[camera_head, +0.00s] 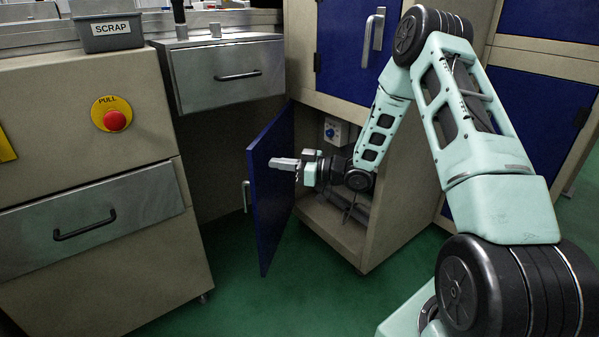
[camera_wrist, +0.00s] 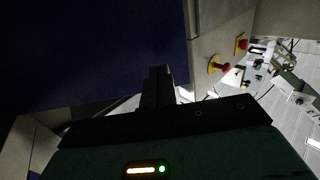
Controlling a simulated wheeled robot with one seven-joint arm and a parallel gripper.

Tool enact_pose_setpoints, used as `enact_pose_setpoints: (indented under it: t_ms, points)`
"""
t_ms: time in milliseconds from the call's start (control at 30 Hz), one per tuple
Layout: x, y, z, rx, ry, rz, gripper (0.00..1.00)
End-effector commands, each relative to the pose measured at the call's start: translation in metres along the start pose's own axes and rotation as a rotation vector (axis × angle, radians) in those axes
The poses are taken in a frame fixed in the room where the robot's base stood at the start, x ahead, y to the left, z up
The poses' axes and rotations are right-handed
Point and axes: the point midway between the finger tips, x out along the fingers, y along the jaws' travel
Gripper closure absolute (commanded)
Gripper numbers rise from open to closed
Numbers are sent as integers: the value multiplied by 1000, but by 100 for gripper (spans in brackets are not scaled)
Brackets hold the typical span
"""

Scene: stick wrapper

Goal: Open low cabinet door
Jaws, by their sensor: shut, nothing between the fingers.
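The low cabinet door (camera_head: 272,190) is a blue panel that stands swung open to the left in the head view. Its metal handle (camera_head: 246,197) is on the outer face, at the door's left edge. The low cabinet's (camera_head: 335,238) inside shows, with a small grey box with a blue knob in it. My gripper (camera_head: 275,163) is shut and empty, at the inner side of the open door near its upper part. I cannot tell whether it touches the door. In the wrist view the shut fingers (camera_wrist: 158,75) lie in front of the dark blue panel (camera_wrist: 95,50).
A grey drawer (camera_head: 228,75) and a beige machine with a red button (camera_head: 114,121) stand to the left. An upper blue door (camera_head: 352,50) with a handle is above the low cabinet. Green floor (camera_head: 235,300) is free below the open door.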

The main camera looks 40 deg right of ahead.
Motion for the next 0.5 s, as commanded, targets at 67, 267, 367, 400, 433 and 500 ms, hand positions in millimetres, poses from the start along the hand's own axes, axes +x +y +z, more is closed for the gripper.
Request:
enact_pose_setpoints:
  t_ms: [67,267,367,400,433,500]
  points:
    - [12,-1,2,-2,2,-2,100]
    - [26,0,1,-1,0,-1,100]
    - [28,0,0,0,0,0,100]
    - [28,0,0,0,0,0,100]
    - [28,0,0,0,0,0,100]
    - [28,0,0,0,0,0,100]
